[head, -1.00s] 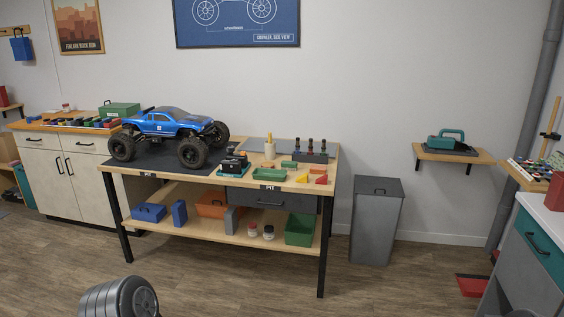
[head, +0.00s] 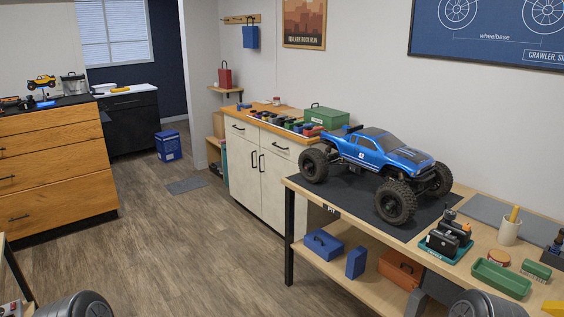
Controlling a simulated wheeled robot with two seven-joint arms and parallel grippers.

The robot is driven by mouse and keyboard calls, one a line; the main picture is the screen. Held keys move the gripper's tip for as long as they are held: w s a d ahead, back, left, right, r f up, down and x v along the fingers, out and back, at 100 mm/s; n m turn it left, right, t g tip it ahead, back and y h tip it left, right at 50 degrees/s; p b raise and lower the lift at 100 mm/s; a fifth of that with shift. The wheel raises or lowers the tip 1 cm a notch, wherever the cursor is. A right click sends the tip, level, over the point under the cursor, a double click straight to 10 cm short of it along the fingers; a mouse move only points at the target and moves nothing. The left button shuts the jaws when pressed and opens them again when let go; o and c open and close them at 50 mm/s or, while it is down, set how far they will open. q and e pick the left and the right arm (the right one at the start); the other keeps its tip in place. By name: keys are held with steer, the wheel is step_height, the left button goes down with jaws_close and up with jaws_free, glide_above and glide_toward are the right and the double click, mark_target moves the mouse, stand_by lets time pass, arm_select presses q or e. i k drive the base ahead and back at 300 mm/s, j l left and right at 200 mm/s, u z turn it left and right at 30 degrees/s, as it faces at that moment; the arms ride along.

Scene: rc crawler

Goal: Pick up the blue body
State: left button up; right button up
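The blue body (head: 378,146) is the shell of a crawler truck with dark windows and a dark hood panel. It sits on a chassis with large black tyres (head: 395,203), on a dark mat (head: 352,208) on the wooden workbench. The truck's nose points right. Neither gripper shows in the head view; only rounded grey parts of my arms show at the bottom edge, left and right, away from the truck.
The workbench (head: 465,268) also holds a green tray (head: 501,279), a teal tray with black items (head: 447,244) and a cup (head: 509,230). A pale cabinet (head: 262,160) stands behind it. Open wooden floor (head: 185,240) lies left of the bench.

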mark_target(374, 148)
steer(key=i+j+u, duration=0.15)
steer(key=i+u, duration=0.15)
steer(key=i, duration=0.55)
steer(key=i+l+u, duration=0.1)
steer(key=i+u, duration=0.25)
steer(key=i, duration=0.55)
steer(key=i+j+z, duration=0.15)
steer(key=i+z, duration=0.3)
steer(key=i+j+z, duration=1.3)
steer(key=k+j, duration=0.05)
steer(key=j, duration=0.05)
